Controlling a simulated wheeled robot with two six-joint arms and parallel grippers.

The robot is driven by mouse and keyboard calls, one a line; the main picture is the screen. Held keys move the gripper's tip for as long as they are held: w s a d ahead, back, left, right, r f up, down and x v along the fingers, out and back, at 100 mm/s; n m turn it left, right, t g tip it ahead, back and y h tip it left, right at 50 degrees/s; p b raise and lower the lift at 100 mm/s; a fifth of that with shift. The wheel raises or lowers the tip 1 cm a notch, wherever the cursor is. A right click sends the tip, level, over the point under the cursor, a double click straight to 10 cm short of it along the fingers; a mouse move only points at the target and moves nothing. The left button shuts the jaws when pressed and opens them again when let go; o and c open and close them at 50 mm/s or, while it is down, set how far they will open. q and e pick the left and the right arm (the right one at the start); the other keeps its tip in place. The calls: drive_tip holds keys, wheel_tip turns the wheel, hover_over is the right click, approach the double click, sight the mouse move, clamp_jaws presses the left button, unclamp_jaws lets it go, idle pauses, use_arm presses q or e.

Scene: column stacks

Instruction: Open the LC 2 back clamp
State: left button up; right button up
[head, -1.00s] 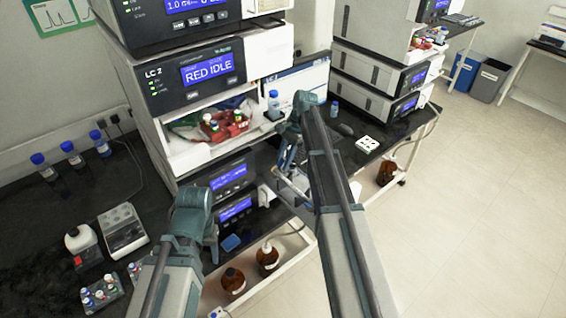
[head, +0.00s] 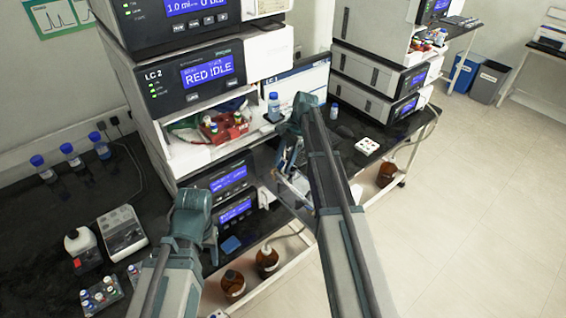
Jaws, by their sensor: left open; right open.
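The LC 2 stack (head: 172,76) stands on the dark bench with its blue screen reading "RED IDLE". An open bay below that screen holds a red tray (head: 222,130) with capped bottles. I cannot make out a back clamp on the stack. My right gripper (head: 287,178) hangs below its raised wrist, in front of the stack's right side. It looks open and empty, though small and partly hidden by the arm. My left gripper (head: 212,247) is low in front of the lower modules, mostly hidden behind its own wrist. It touches nothing that I can see.
Blue-capped bottles (head: 70,156) and a grey block (head: 122,233) stand on the left bench. Brown bottles (head: 267,259) sit on the low shelf beneath the stack. Another stack (head: 372,78) and a white plate (head: 367,146) are at right.

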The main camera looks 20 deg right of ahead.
drive_tip(key=p+v, duration=1.2)
drive_tip(key=v, duration=0.1)
drive_tip(key=shift+r, duration=0.35)
drive_tip(key=shift+d, duration=0.1)
drive_tip(key=s+a+f+n+h+b, duration=0.2)
drive_tip(key=s+a+f+n+b, duration=0.3)
drive_tip(key=s+a, duration=0.3)
drive_tip(key=s+a+f+n+t+h+b, duration=0.1)
drive_tip(key=s+a+f+n+b, duration=0.4)
drive_tip(key=s, duration=0.5)
drive_tip(key=s+a+f+n+h+b, duration=0.2)
drive_tip(key=s+a+f+n+b, duration=0.4)
drive_tip(key=s+a, duration=0.4)
drive_tip(key=shift+a+f+n+h, duration=0.3)
drive_tip(key=shift+a+f+n, duration=0.25)
drive_tip(key=shift+f+n, duration=0.4)
